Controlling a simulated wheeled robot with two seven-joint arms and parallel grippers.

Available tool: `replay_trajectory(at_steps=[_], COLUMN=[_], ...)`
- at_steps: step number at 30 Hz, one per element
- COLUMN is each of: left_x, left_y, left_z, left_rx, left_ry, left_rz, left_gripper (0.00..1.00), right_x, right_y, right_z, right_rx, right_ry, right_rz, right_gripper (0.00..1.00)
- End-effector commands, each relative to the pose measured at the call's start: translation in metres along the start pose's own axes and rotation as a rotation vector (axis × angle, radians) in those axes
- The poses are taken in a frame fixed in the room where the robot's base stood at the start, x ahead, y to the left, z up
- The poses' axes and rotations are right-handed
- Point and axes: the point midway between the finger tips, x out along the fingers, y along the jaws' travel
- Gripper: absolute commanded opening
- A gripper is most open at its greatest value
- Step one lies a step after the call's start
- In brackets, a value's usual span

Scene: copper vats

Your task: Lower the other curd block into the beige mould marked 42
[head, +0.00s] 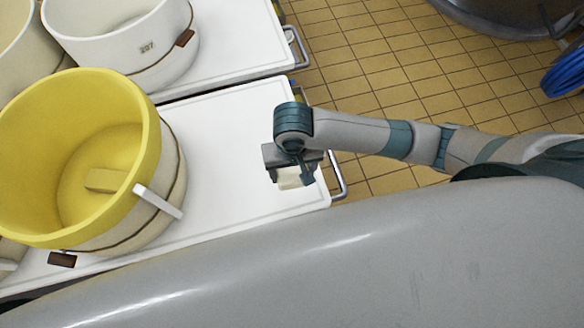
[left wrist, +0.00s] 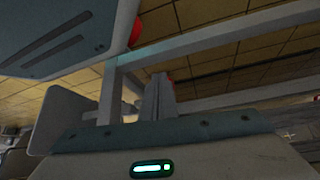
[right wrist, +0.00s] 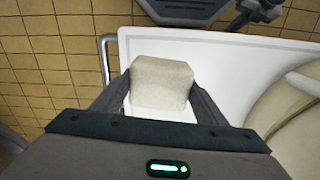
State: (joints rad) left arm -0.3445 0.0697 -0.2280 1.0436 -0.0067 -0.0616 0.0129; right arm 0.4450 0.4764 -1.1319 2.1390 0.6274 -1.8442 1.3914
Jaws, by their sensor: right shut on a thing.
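My right gripper (head: 296,165) is shut on a cream curd block (head: 292,180), held over the right end of the near white table. In the right wrist view the block (right wrist: 162,82) sits between the two fingers (right wrist: 160,98). A large mould (head: 150,125) with a yellow inside and rim and a beige outer wall stands left of this gripper. A yellowish block (head: 105,180) lies on its floor. No mark 42 is legible. My left gripper (left wrist: 160,97) shows only in the left wrist view, its fingers together and empty.
A white mould marked 207 (head: 125,45) stands on the far white table (head: 235,45). A pale handle (head: 158,202) sticks out from the yellow mould's side. The near white table (head: 235,140) is bare between mould and right gripper. A grey curved surface (head: 330,255) fills the foreground.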

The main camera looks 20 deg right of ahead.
Motion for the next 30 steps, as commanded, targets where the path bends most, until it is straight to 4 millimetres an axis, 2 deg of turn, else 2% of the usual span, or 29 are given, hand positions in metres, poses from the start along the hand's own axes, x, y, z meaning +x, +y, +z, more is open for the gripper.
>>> replay_trajectory(at_steps=[11,17,24,30], left_x=[0.003,0.004,0.004,0.002], left_y=[0.011,0.015,0.011,0.003], left_z=[-0.010,-0.013,-0.011,-0.006], left_rx=[-0.012,-0.013,-0.009,-0.001], left_ry=[0.013,0.017,0.015,0.009], left_rz=[0.009,0.012,0.010,0.004], left_gripper=[0.00,0.00,0.00,0.00], right_x=[-0.005,-0.029,-0.073,-0.090], right_y=[0.006,0.039,0.086,0.101], right_z=[-0.005,-0.029,-0.058,-0.065], right_rx=[-0.005,-0.028,-0.080,-0.102], right_ry=[0.000,0.000,0.000,0.000], right_rz=[0.001,0.005,0.003,-0.001], right_gripper=[0.34,0.34,0.34,0.34])
